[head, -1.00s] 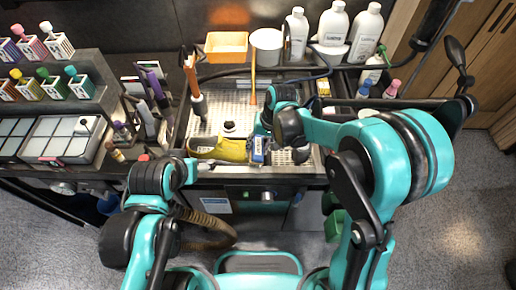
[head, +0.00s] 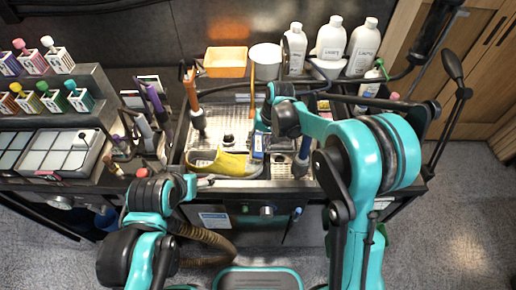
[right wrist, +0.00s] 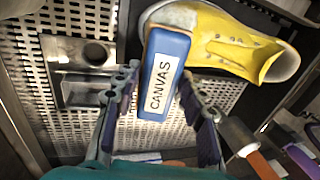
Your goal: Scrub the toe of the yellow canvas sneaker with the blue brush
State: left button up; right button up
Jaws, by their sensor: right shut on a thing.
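The yellow canvas sneaker (head: 230,164) lies on the perforated metal tray with its opening to the left and its toe to the right. It also shows at the top of the right wrist view (right wrist: 220,38). My right gripper (head: 264,130) is shut on the blue brush (right wrist: 166,55), labelled CANVAS. The brush overlaps the toe end in the wrist view; I cannot tell whether it touches. Its bristles are hidden.
The perforated tray (head: 283,172) has dark fittings on it. An orange-handled tool (head: 192,95) stands behind the sneaker. An orange bin (head: 226,60), a white tub (head: 265,55) and white bottles (head: 330,38) line the back.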

aim_at(258, 153)
jog(key=shift+f, duration=0.15)
jog(key=shift+s+a+f+b, duration=0.15)
jog(key=shift+s+b, duration=0.2)
jog(key=shift+s, duration=3.3)
jog(key=shift+c, duration=0.5)
jog(key=shift+s, duration=0.35)
grip_shut()
jog(key=p+v, duration=0.3)
jog(key=v, duration=0.2)
jog(key=shift+s+a, duration=0.15)
jog(key=shift+r+p, duration=0.6)
jog(key=shift+r, duration=0.05)
jog(key=shift+d, duration=0.25)
